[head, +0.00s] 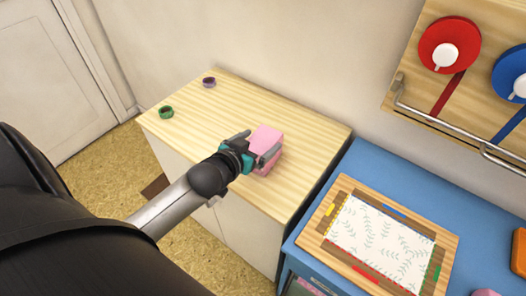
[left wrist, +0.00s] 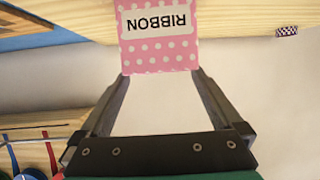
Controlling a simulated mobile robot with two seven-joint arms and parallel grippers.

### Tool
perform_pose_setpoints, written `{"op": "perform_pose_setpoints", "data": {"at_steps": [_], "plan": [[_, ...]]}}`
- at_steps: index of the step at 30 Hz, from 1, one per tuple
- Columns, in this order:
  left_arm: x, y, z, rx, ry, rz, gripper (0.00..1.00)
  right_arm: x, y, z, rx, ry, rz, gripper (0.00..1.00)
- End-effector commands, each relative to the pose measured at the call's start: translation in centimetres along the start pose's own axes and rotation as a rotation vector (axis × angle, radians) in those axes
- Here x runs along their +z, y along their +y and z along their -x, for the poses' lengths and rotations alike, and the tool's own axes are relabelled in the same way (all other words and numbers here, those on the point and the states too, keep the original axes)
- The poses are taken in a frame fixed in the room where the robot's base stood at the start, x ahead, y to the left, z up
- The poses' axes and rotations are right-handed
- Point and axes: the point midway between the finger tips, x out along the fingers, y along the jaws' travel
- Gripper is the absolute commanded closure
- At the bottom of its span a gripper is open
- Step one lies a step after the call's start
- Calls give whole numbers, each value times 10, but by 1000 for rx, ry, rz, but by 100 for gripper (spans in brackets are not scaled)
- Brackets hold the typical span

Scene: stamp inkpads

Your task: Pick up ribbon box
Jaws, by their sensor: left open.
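The pink ribbon box (head: 266,141) stands on the light wooden top of a cabinet (head: 300,130). In the left wrist view the ribbon box (left wrist: 158,52) shows white dots and a white label reading RIBBON, upside down. My left gripper (head: 254,146) is open, its fingers reaching toward the box. In the left wrist view the fingertips of my left gripper (left wrist: 160,75) lie at the box's two sides, near one edge of it. I cannot tell whether they touch it. My right gripper is not in view.
A green ribbon roll (head: 166,112) and a purple one (head: 209,82) lie on the cabinet's far left. A blue table (head: 380,160) at right holds a wooden board (head: 320,224) with patterned paper. Red (head: 450,44) and blue (head: 512,72) spools hang on a wall rack above.

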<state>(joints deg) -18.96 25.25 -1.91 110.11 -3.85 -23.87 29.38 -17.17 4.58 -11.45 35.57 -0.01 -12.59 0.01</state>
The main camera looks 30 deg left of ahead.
Motion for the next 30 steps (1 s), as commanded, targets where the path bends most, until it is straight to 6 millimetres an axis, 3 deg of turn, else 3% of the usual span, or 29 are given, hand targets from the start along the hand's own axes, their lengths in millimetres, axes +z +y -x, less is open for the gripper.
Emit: {"op": "perform_pose_setpoints", "data": {"at_steps": [8,18,28,30], "plan": [[2,-1,-16,0,0,-1,0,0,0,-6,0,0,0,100],[7,-2,-55,1,1,-1,0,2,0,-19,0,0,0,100],[6,-2,-59,1,-1,-1,0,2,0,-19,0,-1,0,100],[6,-2,-59,1,-1,-1,7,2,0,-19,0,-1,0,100]]}}
